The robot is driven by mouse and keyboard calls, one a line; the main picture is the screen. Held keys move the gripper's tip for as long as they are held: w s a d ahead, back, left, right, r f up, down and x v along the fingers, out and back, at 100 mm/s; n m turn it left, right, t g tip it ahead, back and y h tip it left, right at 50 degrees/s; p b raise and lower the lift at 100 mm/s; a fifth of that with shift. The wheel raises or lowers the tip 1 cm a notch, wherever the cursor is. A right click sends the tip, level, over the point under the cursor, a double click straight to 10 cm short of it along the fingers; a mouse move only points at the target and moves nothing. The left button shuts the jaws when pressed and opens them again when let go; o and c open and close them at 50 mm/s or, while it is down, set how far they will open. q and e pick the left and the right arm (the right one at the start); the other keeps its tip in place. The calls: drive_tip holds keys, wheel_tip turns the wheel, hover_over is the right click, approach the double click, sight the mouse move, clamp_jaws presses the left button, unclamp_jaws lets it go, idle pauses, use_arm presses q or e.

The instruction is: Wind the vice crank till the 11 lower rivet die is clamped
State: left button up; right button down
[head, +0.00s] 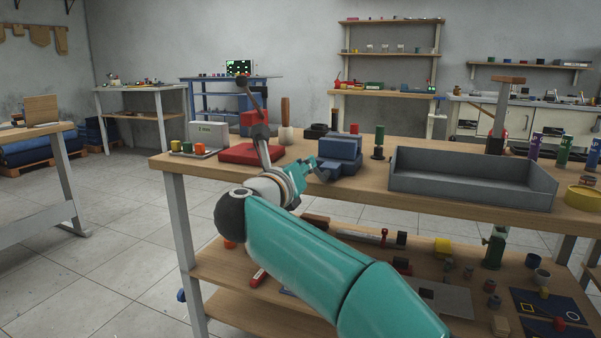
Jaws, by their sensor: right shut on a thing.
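The blue vice (341,152) stands on the wooden workbench, near its front edge and left of the grey tray. My right gripper (318,168) is at the lower left front of the vice, with my teal arm reaching up to it from below. It is shut on the vice crank, which is small here and mostly hidden by the gripper. I cannot make out the 11 lower rivet die or whether the jaws touch it. My left gripper is not in view.
Several parts lie on the lower shelf (222,268).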

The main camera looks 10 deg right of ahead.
drive_tip(key=shift+d+f, duration=0.1)
drive_tip(key=shift+f, duration=0.15)
drive_tip(key=c, duration=1.2)
unclamp_jaws()
drive_tip(key=shift+o, duration=0.4)
drive_tip(key=shift+r, duration=0.15)
drive_tip(key=v, duration=1.2)
